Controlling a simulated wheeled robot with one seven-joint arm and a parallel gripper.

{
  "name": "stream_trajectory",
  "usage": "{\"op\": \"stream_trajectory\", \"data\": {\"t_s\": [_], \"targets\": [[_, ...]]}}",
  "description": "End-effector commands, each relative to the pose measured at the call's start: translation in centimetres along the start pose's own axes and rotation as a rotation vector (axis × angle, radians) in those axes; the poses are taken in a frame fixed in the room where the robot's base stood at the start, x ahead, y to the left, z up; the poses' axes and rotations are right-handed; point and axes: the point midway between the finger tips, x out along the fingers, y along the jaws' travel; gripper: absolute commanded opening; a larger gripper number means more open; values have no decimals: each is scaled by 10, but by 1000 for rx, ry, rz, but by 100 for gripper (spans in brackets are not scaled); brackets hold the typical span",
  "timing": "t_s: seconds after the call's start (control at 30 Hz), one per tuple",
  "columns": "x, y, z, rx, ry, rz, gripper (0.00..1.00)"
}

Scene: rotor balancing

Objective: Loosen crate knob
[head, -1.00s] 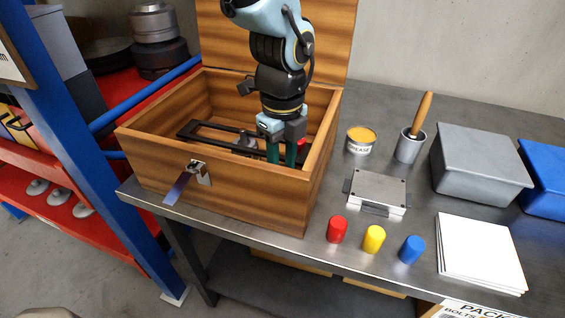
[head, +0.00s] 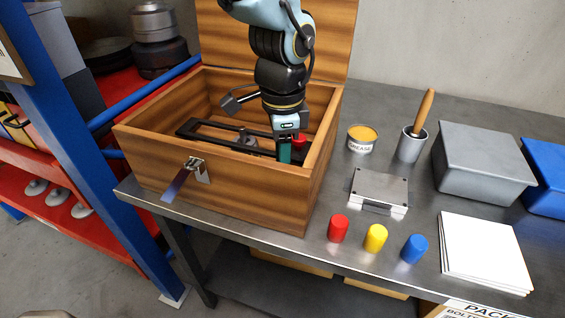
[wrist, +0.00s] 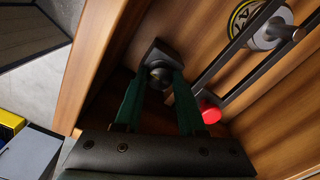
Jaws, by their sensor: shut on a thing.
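The wooden crate (head: 215,187) stands open on the bench at the left, its lid raised at the back. My gripper (head: 285,155) reaches down inside, near the crate's right wall. In the wrist view its green fingers are closed around a small dark round knob (wrist: 158,77) in front of a dark square block (wrist: 152,55). The fingers hide part of the knob, and I cannot tell how far it is turned. A red knob (wrist: 210,113) lies just right of the right finger; it also shows in the head view (head: 299,140).
A black bar frame (head: 205,134) and a silver round part (wrist: 270,22) are inside the crate. A grease tin (head: 362,138), a metal box (head: 379,187), coloured caps and grey bin (head: 480,165) stand right of it. Blue-framed shelving is at the left.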

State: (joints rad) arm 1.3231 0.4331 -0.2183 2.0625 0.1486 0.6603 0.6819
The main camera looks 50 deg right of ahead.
Motion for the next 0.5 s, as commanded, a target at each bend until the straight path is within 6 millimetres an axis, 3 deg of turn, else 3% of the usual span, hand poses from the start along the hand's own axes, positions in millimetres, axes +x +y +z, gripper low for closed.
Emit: {"op": "stream_trajectory", "data": {"t_s": [0.5], "targets": [[0, -1, 0, -490, 1, -2, 0]]}}
